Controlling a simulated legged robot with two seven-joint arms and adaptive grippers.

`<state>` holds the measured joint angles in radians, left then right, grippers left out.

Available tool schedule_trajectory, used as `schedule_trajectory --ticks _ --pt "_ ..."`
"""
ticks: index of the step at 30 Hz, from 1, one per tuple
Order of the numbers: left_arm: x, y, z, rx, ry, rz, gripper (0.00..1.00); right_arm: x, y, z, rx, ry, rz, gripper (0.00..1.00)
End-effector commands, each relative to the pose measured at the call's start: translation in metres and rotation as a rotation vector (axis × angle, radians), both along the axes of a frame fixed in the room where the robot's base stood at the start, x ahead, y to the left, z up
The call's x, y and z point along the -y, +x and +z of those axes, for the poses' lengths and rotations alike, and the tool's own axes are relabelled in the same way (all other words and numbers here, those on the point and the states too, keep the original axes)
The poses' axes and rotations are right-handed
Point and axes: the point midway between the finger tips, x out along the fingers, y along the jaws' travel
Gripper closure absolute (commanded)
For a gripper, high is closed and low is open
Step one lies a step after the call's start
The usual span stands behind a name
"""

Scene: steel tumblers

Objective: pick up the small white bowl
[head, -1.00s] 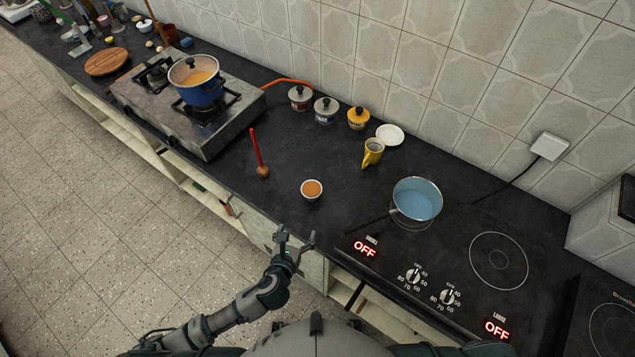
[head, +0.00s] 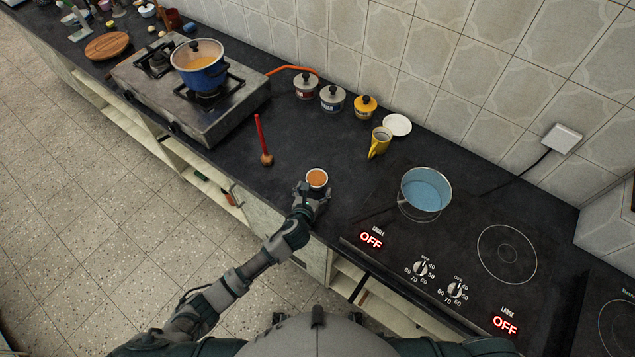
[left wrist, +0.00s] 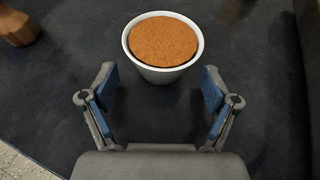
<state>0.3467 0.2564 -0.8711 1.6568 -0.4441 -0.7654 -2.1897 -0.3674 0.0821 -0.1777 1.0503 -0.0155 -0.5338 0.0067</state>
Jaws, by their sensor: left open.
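The small white bowl (head: 317,179) stands upright on the dark counter near its front edge, filled with something orange-brown. In the left wrist view the bowl (left wrist: 162,72) is straight ahead, just beyond and between the fingertips. My left gripper (head: 312,191) is open and low at the near side of the bowl. In the left wrist view both blue finger pads of the gripper (left wrist: 160,88) are apart with bare counter between them, and neither visibly touches the bowl. My right gripper is not in view.
A blue-inside pot (head: 426,190) sits on the cooktop at right. Lidded jars (head: 332,98) line the wall.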

Motion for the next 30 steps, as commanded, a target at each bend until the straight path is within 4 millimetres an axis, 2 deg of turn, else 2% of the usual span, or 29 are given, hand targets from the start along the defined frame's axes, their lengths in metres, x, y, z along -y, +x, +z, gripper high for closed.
schedule_trajectory --ticks 3,10,18,30 --pt "0.0046 0.0093 -0.0045 0.0 0.002 0.0 0.13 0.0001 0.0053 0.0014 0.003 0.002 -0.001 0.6" --pt "0.0081 0.0099 -0.0041 0.001 0.006 0.0 0.13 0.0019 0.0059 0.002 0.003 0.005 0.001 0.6" --pt "0.0063 0.0101 -0.0043 0.0 0.004 -0.001 0.8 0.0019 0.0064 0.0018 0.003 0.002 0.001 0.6" --pt "0.0057 0.0103 0.0015 0.002 0.004 -0.001 0.82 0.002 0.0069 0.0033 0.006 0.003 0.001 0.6"
